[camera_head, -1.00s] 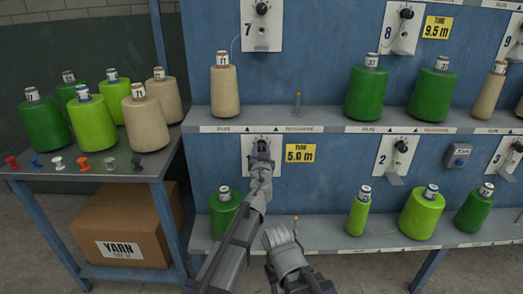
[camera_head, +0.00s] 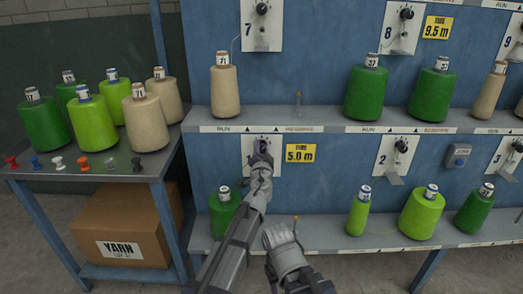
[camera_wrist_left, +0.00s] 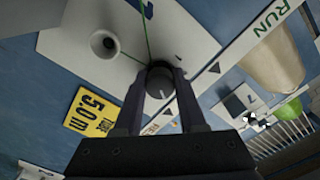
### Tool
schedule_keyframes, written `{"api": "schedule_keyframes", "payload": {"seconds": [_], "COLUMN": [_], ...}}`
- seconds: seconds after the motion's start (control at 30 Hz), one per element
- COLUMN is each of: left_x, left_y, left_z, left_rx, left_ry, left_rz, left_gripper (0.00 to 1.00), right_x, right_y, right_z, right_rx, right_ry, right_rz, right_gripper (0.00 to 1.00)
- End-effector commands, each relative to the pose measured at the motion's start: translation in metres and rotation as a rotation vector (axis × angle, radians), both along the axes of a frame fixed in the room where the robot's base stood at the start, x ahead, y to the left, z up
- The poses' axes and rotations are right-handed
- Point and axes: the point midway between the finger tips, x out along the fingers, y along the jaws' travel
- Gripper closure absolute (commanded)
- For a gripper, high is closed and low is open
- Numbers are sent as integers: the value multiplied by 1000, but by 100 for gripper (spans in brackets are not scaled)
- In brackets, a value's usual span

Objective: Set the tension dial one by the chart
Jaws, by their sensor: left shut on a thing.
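The tension dial one is a dark round knob (camera_wrist_left: 160,80) on a white plate (camera_wrist_left: 75,45), seen in the left wrist view. My left gripper (camera_wrist_left: 160,92) is shut on this knob, one finger on each side. In the head view my left gripper (camera_head: 261,158) reaches up to the same white plate (camera_head: 247,148) and hides most of the knob and the plate's number. A yellow tag (camera_head: 300,153) reading 5.0 m sits right of the plate. No chart is clear in these views.
A lower shelf (camera_head: 330,233) holds green cones, and an upper shelf (camera_head: 270,117) holds a tan cone (camera_head: 225,92) and dark green cones (camera_head: 366,95). Plate 2 (camera_head: 396,155) is to the right. A side table (camera_head: 100,182) with cones and coloured pegs stands left.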

Motion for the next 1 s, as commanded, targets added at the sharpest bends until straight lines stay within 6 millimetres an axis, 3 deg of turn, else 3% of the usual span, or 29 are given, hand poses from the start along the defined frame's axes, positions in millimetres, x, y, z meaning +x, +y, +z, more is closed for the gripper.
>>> {"api": "schedule_keyframes", "payload": {"seconds": [0.3,0.87,0.9,1.0], "left_x": [0,0,0,0], "left_y": [0,0,0,0], "left_z": [0,0,0,0], "left_rx": [120,145,145,145], "left_ry": [0,1,0,0], "left_rz": [0,-1,-1,0], "left_gripper": [100,100,56,44], "right_x": [0,0,0,0], "right_y": [0,0,0,0], "right_z": [0,0,0,0], "right_rx": [0,0,0,0], "right_ry": [0,0,0,0], "right_rz": [0,0,0,0], "right_gripper": [50,50,50,50]}}
